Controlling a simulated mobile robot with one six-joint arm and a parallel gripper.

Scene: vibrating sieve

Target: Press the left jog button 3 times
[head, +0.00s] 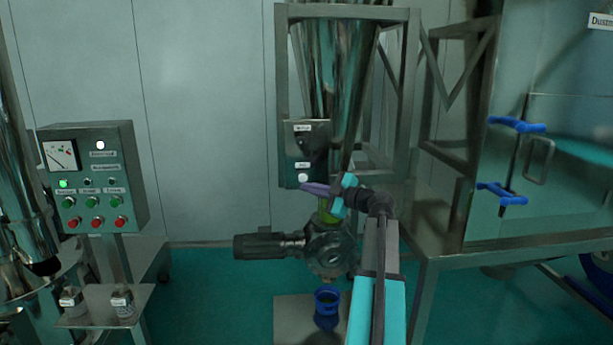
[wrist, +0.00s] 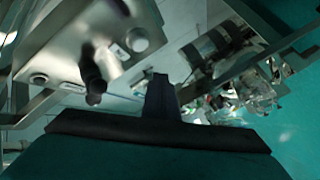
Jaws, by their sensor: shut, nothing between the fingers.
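A steel control box (head: 304,148) hangs on the hopper frame. A pale round button (head: 302,178) sits low on its face under a small label that looks like "JOG". It also shows as a pale round button (wrist: 137,40) in the wrist view. My gripper (head: 303,187) is shut and empty, its purple tip pointing left just below that button in the head view. In the wrist view the dark shut fingers (wrist: 160,80) end below and right of the button, apart from it in the picture. I cannot tell the depth gap.
A black knob (wrist: 93,80) juts from the box beside the button. Below my gripper are a valve with a motor (head: 270,245) and a blue-rimmed outlet (head: 326,300). A grey panel (head: 94,150) with green and red buttons stands left. A steel cabinet (head: 540,160) stands right.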

